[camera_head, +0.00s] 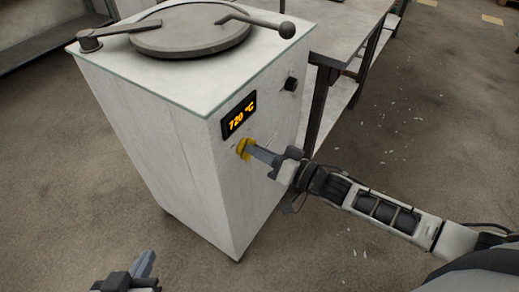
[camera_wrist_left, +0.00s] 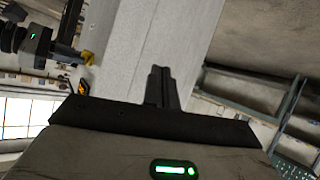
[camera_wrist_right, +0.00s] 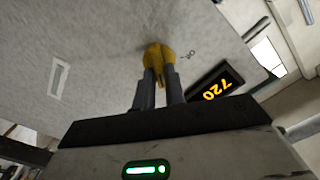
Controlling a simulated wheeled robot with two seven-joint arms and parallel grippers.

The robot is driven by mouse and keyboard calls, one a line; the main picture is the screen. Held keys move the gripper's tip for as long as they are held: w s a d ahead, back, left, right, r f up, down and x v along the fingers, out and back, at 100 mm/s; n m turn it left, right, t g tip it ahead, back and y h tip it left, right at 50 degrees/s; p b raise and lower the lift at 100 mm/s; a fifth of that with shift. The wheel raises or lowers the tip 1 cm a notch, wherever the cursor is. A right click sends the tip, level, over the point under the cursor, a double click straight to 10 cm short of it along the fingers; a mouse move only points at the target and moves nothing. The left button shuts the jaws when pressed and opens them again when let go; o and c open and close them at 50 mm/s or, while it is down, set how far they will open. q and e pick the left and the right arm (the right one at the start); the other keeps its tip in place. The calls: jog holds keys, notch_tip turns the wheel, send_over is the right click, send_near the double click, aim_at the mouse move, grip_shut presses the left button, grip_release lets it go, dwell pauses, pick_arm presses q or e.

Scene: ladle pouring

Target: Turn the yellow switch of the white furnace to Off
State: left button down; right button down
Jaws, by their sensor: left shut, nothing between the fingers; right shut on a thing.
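The white furnace (camera_head: 170,140) stands at the middle left in the head view, with a round grey lid on top. My right gripper (camera_head: 253,151) is shut on the yellow switch. In the right wrist view both fingers hold the switch (camera_wrist_right: 158,58), and a small printed label sits beside it on the panel. My left gripper (camera_head: 146,262) is shut and empty, low at the bottom left in the head view, apart from the furnace.
A black knob (camera_head: 291,84) sits on the furnace front at the upper right. A lever with a ball end (camera_head: 287,30) sticks out over the top edge. A metal table (camera_head: 345,35) stands behind to the right.

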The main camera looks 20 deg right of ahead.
pick_arm(q)
jog(key=shift+r+p, duration=0.4)
jog(key=shift+p, duration=0.8)
pick_arm(e)
jog(key=n, duration=1.6)
jog(key=shift+s+a+n, duration=0.25)
jog(key=shift+a+n, duration=0.05)
pick_arm(q)
jog(key=shift+w+r, duration=0.1)
jog(key=shift+r, duration=0.05)
pick_arm(e)
jog(key=c, duration=1.5)
grip_release()
jog(key=shift+o, duration=0.2)
jog(key=v, duration=1.6)
